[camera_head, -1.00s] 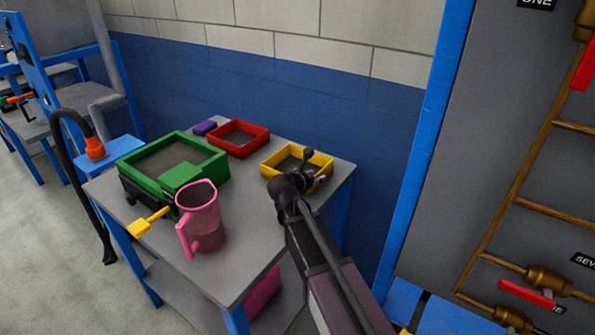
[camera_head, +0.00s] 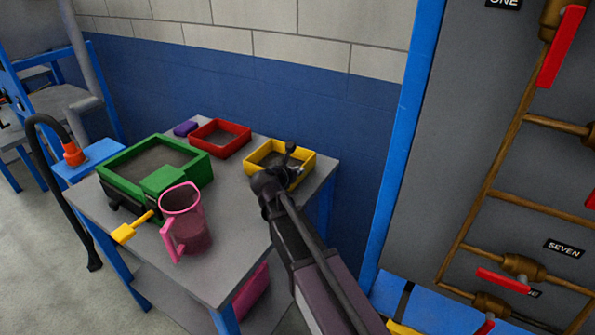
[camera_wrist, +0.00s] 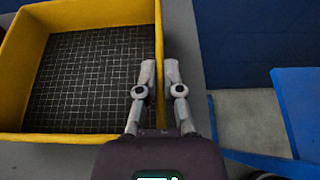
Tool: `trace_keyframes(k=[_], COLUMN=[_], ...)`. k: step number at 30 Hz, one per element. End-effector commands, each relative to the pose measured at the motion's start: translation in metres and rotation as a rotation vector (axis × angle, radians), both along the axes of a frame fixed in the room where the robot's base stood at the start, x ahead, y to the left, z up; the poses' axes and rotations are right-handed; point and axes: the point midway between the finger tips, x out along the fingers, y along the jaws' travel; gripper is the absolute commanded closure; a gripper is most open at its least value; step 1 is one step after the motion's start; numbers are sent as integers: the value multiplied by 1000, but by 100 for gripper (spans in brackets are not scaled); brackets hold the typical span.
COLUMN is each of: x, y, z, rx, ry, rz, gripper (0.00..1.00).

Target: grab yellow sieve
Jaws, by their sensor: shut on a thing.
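The yellow sieve (camera_head: 304,162) is a square yellow frame with a dark mesh bottom, at the right back corner of the grey table. In the wrist view the yellow sieve (camera_wrist: 90,12) fills the left half. My gripper (camera_wrist: 160,75) has one finger inside the frame and one outside, shut on its right wall. In the head view my gripper (camera_head: 284,172) is over the sieve's front right side and hides part of it. The sieve appears to be level and at table height; I cannot tell whether it touches the table.
A red sieve (camera_head: 219,122) and a purple block (camera_head: 186,128) lie at the table's back. A blue post (camera_head: 400,140) and valve panel rise at right.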

Motion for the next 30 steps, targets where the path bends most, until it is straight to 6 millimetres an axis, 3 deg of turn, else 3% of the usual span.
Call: trace_keyframes(k=[18,30], x=[0,0], y=[0,0], z=[67,86], rx=[0,-1], ry=[0,-1], rz=[0,0], gripper=[100,100])
